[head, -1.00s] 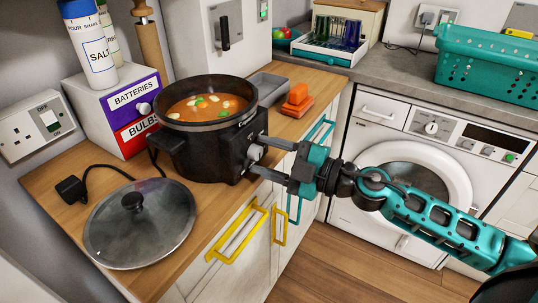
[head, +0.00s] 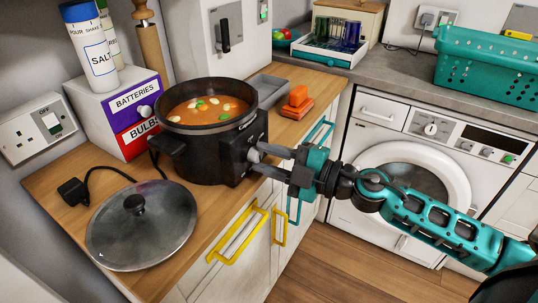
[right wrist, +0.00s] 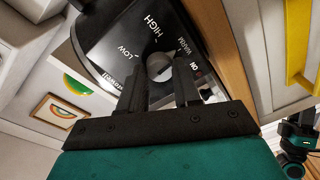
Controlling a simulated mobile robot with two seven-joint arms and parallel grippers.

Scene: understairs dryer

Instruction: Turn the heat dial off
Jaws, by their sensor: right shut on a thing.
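The heat dial (right wrist: 160,66) is a grey knob on the black front panel of the slow cooker (head: 210,155). In the right wrist view, LOW, HIGH and WARM are printed around it; another label is partly covered by a finger. My right gripper (head: 256,161) reaches the panel from the right, and its fingers are shut on the dial. The fingers (right wrist: 160,88) sit on either side of the knob in the right wrist view. In the head view they hide most of the dial. I cannot tell where the dial points.
The cooker holds orange soup and stands uncovered on the wooden counter (head: 65,190). Its glass lid (head: 140,225) lies in front on the left. An orange block (head: 297,100) and a grey tray (head: 262,88) are behind it. Yellow handles (head: 238,238) project below the counter edge.

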